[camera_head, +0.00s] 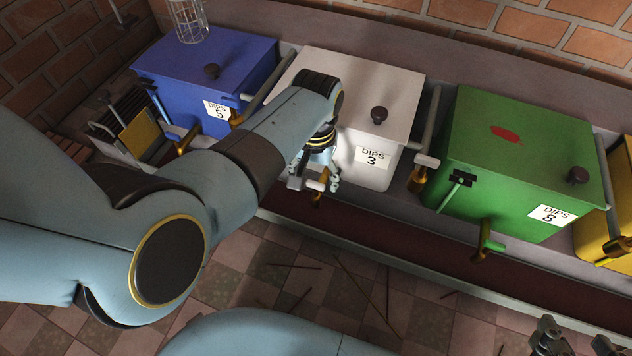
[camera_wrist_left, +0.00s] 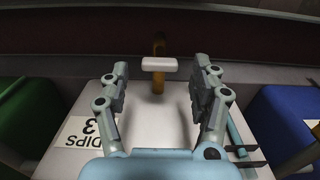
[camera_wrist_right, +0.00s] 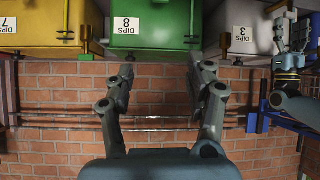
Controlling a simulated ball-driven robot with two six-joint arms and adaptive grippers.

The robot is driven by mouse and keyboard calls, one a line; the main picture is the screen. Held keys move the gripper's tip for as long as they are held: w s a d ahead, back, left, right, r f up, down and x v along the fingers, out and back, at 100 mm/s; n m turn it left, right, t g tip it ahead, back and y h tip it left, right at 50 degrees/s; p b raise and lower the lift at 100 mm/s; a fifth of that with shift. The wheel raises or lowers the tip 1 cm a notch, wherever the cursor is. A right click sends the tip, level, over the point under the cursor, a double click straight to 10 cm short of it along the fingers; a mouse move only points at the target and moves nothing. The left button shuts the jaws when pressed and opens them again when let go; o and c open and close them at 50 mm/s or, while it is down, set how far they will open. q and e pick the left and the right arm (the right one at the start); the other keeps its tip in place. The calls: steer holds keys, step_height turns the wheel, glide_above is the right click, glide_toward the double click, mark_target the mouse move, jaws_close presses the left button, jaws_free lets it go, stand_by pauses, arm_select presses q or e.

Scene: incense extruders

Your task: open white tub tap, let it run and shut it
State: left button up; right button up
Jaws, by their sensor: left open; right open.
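The white tub (camera_head: 397,92), labelled DIPS 3, stands between the blue and green tubs. Its tap has a brass body (camera_wrist_left: 158,83) and a white crossbar handle (camera_wrist_left: 160,64). My left gripper (camera_head: 317,183) is open at the front of the white tub, by the tap. In the left wrist view the handle lies between the open fingers (camera_wrist_left: 162,75), with a gap on each side. The head view partly hides the tap behind this gripper. My right gripper (camera_head: 575,343) is open and empty, low at the right; the right wrist view shows its spread fingers (camera_wrist_right: 163,75).
The blue tub (camera_head: 245,60), green tub (camera_head: 520,135) and yellow tub (camera_head: 622,175) stand in the same row with their own taps. A ledge (camera_head: 400,245) runs below them. Thin sticks (camera_head: 345,285) lie on the tiled floor. A wire basket (camera_head: 187,18) is at the back left.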

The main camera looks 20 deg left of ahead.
arm_select(q)
steer(key=shift+f+b, duration=0.35)
steer(key=shift+f, duration=0.5)
arm_select(e)
steer(key=shift+a+r+t, duration=0.25)
steer(key=shift+r+t, duration=0.2)
steer(key=shift+t, duration=0.75)
arm_select(q)
steer(key=c, duration=1.2)
steer(key=shift+o, duration=0.2)
